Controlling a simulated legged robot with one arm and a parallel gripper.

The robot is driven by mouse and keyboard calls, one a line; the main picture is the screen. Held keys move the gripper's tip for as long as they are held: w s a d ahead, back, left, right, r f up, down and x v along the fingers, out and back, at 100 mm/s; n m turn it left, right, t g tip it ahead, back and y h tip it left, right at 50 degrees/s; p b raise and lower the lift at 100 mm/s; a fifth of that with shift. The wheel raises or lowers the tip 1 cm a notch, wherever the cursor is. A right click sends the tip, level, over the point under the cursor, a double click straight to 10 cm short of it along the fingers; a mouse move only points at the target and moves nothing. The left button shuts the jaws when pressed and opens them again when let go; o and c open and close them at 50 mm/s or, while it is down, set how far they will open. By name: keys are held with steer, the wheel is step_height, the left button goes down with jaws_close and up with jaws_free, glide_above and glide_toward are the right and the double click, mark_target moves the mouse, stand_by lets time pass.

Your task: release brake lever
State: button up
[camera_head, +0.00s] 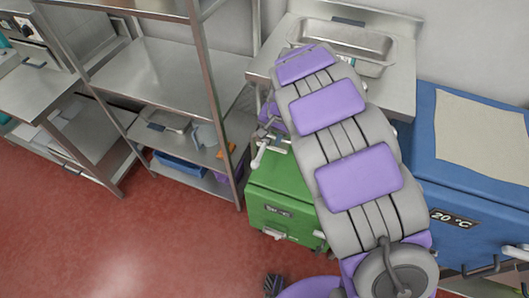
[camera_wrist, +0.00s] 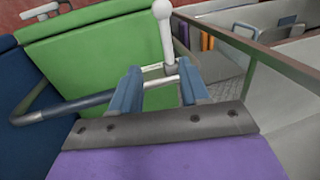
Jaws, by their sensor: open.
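A lever with a round white knob and a pale stem (camera_wrist: 164,30) stands up just beyond my fingertips in the wrist view, against a green box (camera_wrist: 90,55). I take it to be the brake lever. My gripper (camera_wrist: 160,85) is open, with its two blue fingers apart and nothing held between them. The stem's lower end lies ahead of the gap between the fingers; I cannot tell whether they touch it. In the head view, a pale lever (camera_head: 259,155) shows at the green box's upper left corner. My arm hides part of the box there.
A metal bar with a dark sleeve (camera_wrist: 75,106) crosses close to my left finger. A metal shelf rack (camera_head: 165,75) stands to the left. A blue box marked 20 °C (camera_head: 455,190) stands to the right. The red floor (camera_head: 130,235) at front left is clear.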

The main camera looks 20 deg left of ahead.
mark_target(260, 153)
steer(key=x, duration=0.3)
steer(key=a+b+x, duration=0.1)
steer(key=x, duration=0.6)
steer(key=shift+a+r+b, duration=0.2)
steer(key=shift+a+b, duration=0.1)
steer(key=shift+b, duration=0.05)
steer(key=shift+d+f, duration=0.35)
steer(key=shift+d, duration=0.25)
steer(key=shift+a+f, duration=0.1)
steer(key=shift+a, duration=0.45)
steer(key=shift+c, duration=0.3)
steer(key=shift+a, duration=0.25)
steer(key=shift+c, duration=0.6)
steer(key=shift+f, duration=0.1)
steer(key=shift+c, duration=0.8)
steer(key=shift+d, duration=0.45)
steer(key=c, duration=0.4)
steer(key=shift+a, duration=0.1)
jaws_close()
